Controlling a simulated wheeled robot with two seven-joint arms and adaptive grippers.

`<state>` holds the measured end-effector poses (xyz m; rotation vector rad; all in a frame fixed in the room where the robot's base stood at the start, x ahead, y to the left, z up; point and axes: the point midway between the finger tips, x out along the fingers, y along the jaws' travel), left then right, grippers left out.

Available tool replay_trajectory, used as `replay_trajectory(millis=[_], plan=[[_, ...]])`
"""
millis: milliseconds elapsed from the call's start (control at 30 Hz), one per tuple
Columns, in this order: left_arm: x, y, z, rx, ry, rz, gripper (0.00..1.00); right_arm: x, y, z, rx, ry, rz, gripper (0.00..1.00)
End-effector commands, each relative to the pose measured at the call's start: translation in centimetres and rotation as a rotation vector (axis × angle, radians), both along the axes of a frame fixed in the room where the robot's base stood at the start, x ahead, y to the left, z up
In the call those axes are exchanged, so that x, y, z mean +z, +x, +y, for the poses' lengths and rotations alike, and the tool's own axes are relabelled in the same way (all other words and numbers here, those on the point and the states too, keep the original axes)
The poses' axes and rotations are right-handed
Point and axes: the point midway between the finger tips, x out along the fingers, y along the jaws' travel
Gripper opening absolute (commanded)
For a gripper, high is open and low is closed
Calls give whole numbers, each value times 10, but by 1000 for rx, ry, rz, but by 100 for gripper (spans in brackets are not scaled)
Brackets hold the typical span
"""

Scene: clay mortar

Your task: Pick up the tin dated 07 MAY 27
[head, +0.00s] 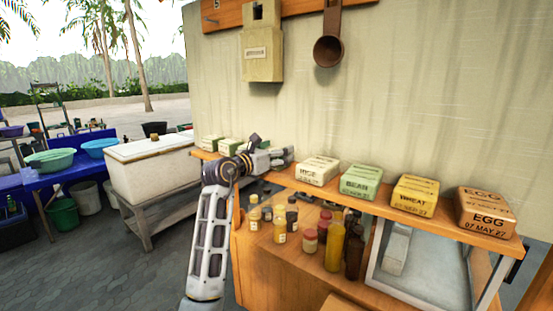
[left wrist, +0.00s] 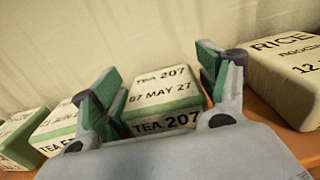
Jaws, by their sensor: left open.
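In the left wrist view a white and green tin reading TEA 207 and 07 MAY 27 (left wrist: 165,98) stands between the fingers of my left gripper (left wrist: 160,75). The gripper is open, with one finger on each side of the tin; I cannot tell whether they touch it. In the head view my left gripper (head: 280,157) is at the shelf, left of the rice tin (head: 317,170), and hides the tea tin. An orange-brown egg tin (head: 487,213) at the shelf's right end also appears to read 07 MAY 27. My right gripper is not in view.
The rice tin (left wrist: 288,75) stands close right of the gripper, and another tea tin (left wrist: 60,128) close left. Bean (head: 361,182) and wheat (head: 414,196) tins stand farther right on the wooden shelf (head: 450,228). The wall is close behind; bottles (head: 334,247) stand below.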

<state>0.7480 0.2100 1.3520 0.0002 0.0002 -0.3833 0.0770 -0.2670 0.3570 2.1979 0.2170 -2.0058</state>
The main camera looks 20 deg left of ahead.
Motion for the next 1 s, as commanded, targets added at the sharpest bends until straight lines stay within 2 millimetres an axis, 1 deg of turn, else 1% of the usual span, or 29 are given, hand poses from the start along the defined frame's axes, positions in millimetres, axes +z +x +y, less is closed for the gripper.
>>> replay_trajectory(millis=[400,700,1000], plan=[[0,0,0,0,0,0,75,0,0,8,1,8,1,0],[0,0,0,0,0,0,36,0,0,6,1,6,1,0],[1,0,0,0,0,-1,36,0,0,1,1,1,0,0]])
